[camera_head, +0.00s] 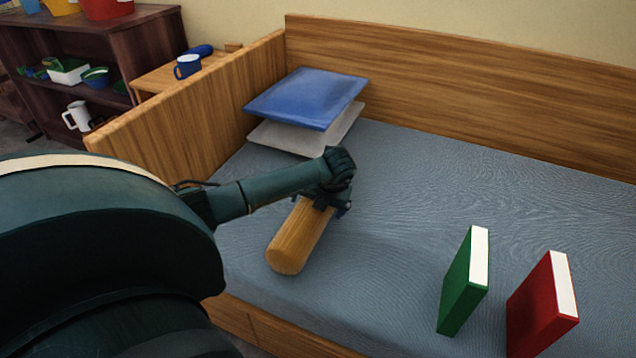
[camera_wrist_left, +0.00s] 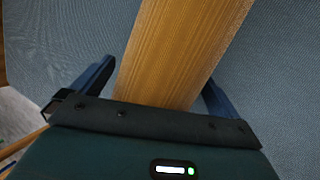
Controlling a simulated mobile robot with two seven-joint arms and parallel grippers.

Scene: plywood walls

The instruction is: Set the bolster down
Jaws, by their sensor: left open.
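The bolster (camera_head: 298,238) is a wood-coloured cylinder on the grey-blue mattress (camera_head: 430,190), lying slantwise near the bed's front edge. It also shows in the left wrist view (camera_wrist_left: 185,50), running between my fingers. My left gripper (camera_head: 328,200) is at the bolster's far end, with its fingers on either side. The bolster's far end is hidden by the gripper in the head view. My right gripper is not in view.
A blue pillow (camera_head: 308,97) lies over a white one (camera_head: 275,137) in the bed corner. A green book (camera_head: 462,290) and a red book (camera_head: 540,310) stand upright at the right front. The mattress between is clear. Wooden boards (camera_head: 480,90) edge the bed.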

